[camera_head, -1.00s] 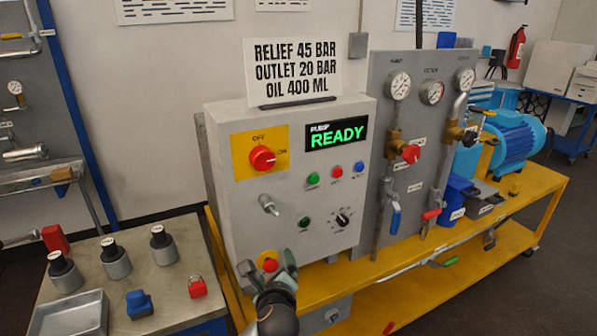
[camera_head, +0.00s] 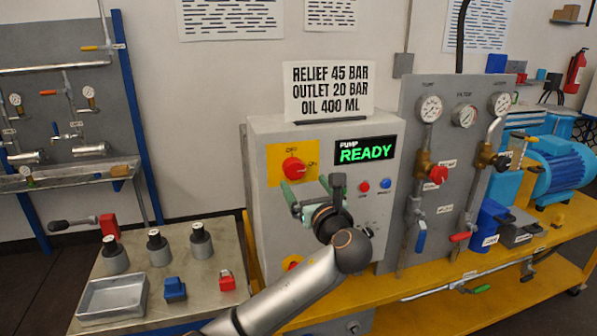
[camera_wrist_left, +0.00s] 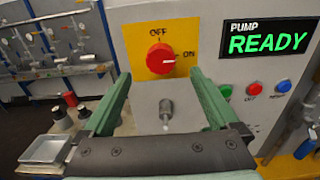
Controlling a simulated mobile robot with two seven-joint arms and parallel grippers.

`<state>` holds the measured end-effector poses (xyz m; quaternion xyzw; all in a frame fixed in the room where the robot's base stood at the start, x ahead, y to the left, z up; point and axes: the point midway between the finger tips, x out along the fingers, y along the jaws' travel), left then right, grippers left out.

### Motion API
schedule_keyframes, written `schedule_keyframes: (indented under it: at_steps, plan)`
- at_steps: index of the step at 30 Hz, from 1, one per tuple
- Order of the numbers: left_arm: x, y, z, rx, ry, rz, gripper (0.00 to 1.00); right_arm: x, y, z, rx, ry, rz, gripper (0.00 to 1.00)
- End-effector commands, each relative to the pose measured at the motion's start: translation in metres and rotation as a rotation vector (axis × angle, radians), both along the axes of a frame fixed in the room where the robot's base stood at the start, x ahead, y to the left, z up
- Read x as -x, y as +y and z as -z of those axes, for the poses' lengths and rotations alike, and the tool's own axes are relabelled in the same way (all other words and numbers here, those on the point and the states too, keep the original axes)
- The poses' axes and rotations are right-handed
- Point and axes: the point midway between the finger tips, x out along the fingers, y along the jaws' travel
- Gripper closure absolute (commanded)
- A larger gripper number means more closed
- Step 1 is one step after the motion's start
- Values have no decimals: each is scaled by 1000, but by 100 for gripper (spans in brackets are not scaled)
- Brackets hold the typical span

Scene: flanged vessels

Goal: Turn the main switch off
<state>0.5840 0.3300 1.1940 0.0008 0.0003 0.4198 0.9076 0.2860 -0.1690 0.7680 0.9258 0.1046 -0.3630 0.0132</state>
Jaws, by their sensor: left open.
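The main switch is a red rotary knob (camera_head: 294,168) on a yellow plate (camera_head: 274,178) on the grey control box. It also shows in the left wrist view (camera_wrist_left: 160,58), with its white mark toward ON at the right; OFF is printed above. My left gripper (camera_head: 305,190) is in front of the box, just below the knob in the head view. In the wrist view its two green fingers (camera_wrist_left: 158,85) are spread wide, with the knob beyond and between them, not touched. A metal key-like lever (camera_wrist_left: 166,110) sits below the knob. My right gripper is not in view.
The lit display reads PUMP READY (camera_head: 364,151). Red and blue buttons (camera_head: 364,186) sit under it. A gauge panel (camera_head: 450,180) with valves stands to the right. A metal table (camera_head: 190,280) with a tray, weights and padlocks is at the left.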

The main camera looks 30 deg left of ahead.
Motion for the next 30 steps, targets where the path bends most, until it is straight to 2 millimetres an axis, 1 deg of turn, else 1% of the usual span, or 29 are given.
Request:
schedule_keyframes:
  at_steps: [1,3,6,10,15,23,30]
  plan:
    - [-7,9,-2,-3,1,-4,6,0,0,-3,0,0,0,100]
    - [-16,20,-2,-1,1,-3,6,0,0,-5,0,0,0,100]
    - [-27,33,-1,-2,1,-2,6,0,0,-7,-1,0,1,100]
    - [-38,44,-1,1,-1,-1,6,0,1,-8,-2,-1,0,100]
    - [-44,51,0,1,0,1,6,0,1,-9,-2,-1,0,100]
    - [-44,51,0,1,-2,2,6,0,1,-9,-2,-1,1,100]
    - [-44,51,0,1,-2,2,33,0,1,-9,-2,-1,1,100]
